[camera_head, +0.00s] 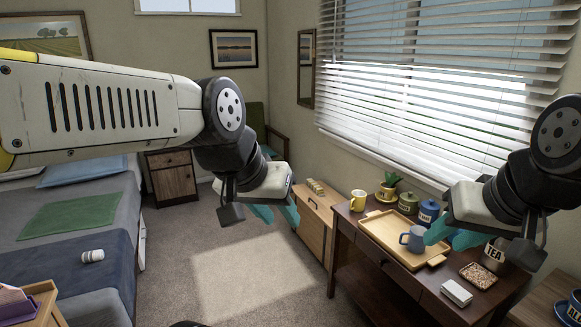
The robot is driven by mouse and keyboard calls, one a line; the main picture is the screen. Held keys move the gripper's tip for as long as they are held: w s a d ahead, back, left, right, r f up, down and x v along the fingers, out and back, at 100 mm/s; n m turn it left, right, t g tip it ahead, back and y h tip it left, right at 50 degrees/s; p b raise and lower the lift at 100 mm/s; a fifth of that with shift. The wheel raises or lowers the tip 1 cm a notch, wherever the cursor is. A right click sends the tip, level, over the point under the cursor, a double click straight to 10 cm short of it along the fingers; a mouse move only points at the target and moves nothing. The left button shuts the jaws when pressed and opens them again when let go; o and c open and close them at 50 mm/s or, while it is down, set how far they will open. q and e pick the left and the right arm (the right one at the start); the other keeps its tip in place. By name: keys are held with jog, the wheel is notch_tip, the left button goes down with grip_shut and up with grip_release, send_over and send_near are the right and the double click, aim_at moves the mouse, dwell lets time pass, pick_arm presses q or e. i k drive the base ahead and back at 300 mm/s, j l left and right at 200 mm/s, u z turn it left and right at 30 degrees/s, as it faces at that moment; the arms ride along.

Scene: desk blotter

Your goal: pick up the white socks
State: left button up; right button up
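A small white roll (92,256), which looks like the white socks, lies on the dark blue throw (75,285) across the bed at the left. My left gripper (276,214) hangs over the carpet in the middle, well to the right of the roll. Its teal fingers look apart, with nothing seen between them. My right gripper (455,237) is over the desk (400,285) at the right, close to a blue mug (414,239). Its teal fingers also look apart and seem to hold nothing; the arm hides part of them.
The desk carries a wooden tray (384,231), a yellow mug (358,201), several canisters, a tea tin (493,256) and a white box (457,292). A small wooden table (40,299) stands at the bottom left. The carpet (240,275) between bed and desk is clear.

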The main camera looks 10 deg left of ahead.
aim_at(93, 255)
jog(key=i+j+u, duration=0.2)
jog(key=u, duration=0.25)
jog(key=i+u, duration=0.8)
jog(key=u, duration=0.15)
jog(key=i+l+u, duration=0.15)
jog(key=i+u, duration=0.3)
jog(key=i+l+u, duration=0.2)
jog(key=u, duration=0.25)
jog(key=i+l+u, duration=0.15)
jog(key=i+u, duration=0.3)
jog(key=i+l+u, duration=0.25)
jog(key=u, duration=0.2)
jog(key=i+l+u, duration=0.25)
jog(key=l+u, duration=0.2)
